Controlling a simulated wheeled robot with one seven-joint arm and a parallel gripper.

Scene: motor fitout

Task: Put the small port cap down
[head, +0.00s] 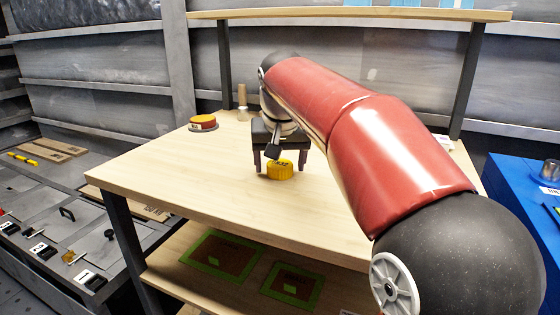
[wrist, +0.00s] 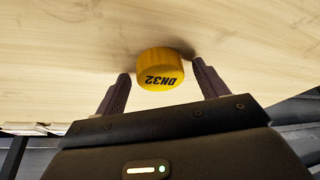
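A yellow ribbed port cap (head: 280,170) marked DN32 is on the light wooden bench top (head: 200,173), near its front edge. It also shows in the wrist view (wrist: 160,70), where it appears to rest on the wood. My gripper (head: 279,166) is just behind and over the cap, with its dark fingers pointing down. In the wrist view my gripper (wrist: 162,80) has its fingers spread on either side of the cap. A gap shows at the left finger and a narrower one at the right. My gripper is open and holds nothing.
Two green-edged mats (head: 222,254) lie on the shelf below. A blue surface (head: 520,180) is at the right. The bench left of the cap is clear.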

